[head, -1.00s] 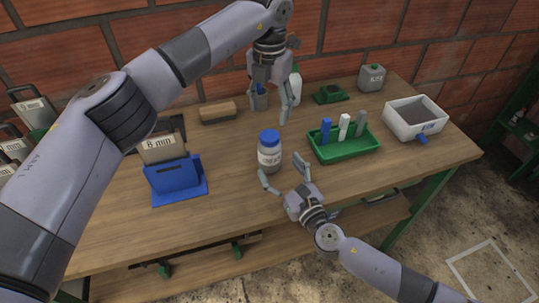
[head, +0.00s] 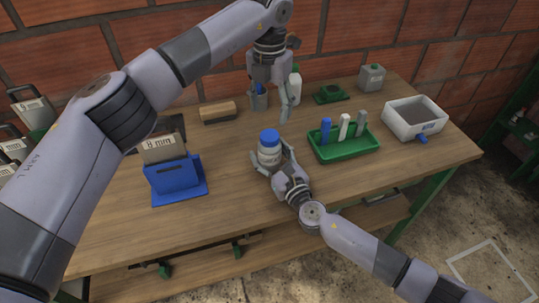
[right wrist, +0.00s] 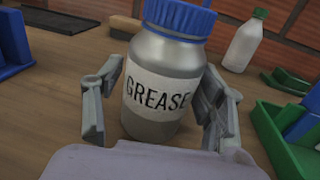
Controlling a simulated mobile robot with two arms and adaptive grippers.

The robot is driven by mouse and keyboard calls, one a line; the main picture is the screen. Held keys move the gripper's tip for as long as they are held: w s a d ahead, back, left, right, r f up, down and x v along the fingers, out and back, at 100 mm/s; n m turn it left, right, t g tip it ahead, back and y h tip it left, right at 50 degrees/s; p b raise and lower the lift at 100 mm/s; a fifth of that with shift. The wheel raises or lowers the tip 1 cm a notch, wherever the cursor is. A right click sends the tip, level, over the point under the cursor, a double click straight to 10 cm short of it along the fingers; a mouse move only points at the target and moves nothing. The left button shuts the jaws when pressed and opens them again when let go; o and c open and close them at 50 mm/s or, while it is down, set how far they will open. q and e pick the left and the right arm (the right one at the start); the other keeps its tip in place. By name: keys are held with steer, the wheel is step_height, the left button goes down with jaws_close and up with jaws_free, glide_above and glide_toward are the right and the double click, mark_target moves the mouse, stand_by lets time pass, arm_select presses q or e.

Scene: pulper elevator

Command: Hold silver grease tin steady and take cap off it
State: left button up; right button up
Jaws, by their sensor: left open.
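The silver grease tin (head: 269,156) stands upright on the workbench, with its blue cap (head: 269,137) on top. In the right wrist view the tin (right wrist: 160,95) shows its GREASE label, and the cap (right wrist: 172,18) is cut by the top edge. My right gripper (head: 272,157) has one finger on each side of the tin; these fingers (right wrist: 160,105) look open, with a small gap at the left finger. My left gripper (head: 272,104) is open and empty, pointing down above and behind the tin.
A green tray (head: 345,150) with upright blue, white and grey pieces stands right of the tin. A blue holder (head: 178,180) with an 8 mm plate is at left. A white bin (head: 412,121), white bottle (head: 295,84) and brush (head: 217,112) stand farther back. The front bench is clear.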

mark_target(270, 135)
jaws_close()
arm_select(q)
steer(key=m, duration=0.6)
steer(key=shift+m, duration=0.4)
steer(key=m, duration=1.1)
steer(key=shift+m, duration=0.4)
steer(key=m, duration=0.7)
steer(key=shift+m, duration=0.4)
steer(key=m, duration=0.4)
steer(key=shift+m, duration=0.3)
steer(key=shift+f+m, duration=0.3)
steer(key=shift+f, duration=3.75)
steer(key=shift+c, duration=0.4)
